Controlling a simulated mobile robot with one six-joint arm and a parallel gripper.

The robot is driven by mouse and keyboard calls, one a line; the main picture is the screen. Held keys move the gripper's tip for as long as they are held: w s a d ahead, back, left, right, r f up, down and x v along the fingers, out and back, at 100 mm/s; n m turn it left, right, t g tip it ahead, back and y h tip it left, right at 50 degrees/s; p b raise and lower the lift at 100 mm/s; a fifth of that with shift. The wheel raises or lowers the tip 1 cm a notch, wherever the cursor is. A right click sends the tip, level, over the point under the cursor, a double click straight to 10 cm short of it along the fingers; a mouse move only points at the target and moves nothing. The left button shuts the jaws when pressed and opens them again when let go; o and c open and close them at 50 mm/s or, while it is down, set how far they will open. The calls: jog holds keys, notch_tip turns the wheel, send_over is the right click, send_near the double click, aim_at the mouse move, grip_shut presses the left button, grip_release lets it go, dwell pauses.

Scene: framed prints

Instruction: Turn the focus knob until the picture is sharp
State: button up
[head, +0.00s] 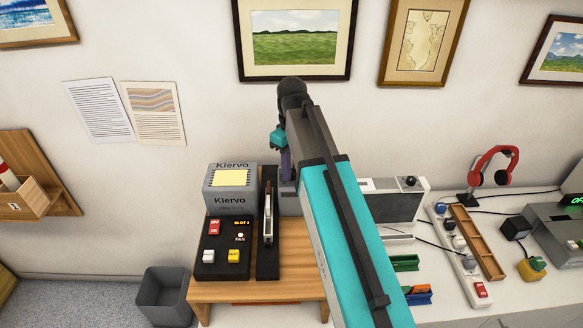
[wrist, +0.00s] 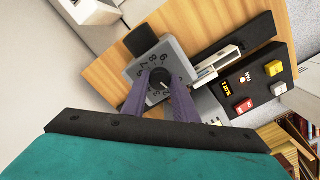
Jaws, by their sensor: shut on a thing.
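The focus knob (wrist: 157,86) is a dark round knob on a grey box (wrist: 176,53) with a ring of numbers around it. In the wrist view, my gripper's two purple fingers (wrist: 160,88) are on either side of the knob and shut on it. In the head view my arm hides the knob; only a bit of a purple finger and part of the grey box (head: 289,203) show.
A black control box (head: 222,252) with red, white and yellow buttons and a lit "SLOT 1" display sits beside a black slide holder (head: 268,250) on the wooden table (head: 258,291). Framed prints (head: 295,42) hang behind. A grey bin (head: 165,297) stands left.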

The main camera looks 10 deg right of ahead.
jog(key=m, duration=1.8)
jog(key=shift+m, duration=0.3)
jog(key=m, duration=0.5)
dwell(0.4)
jog(key=o, duration=1.1)
jog(key=shift+c, duration=0.2)
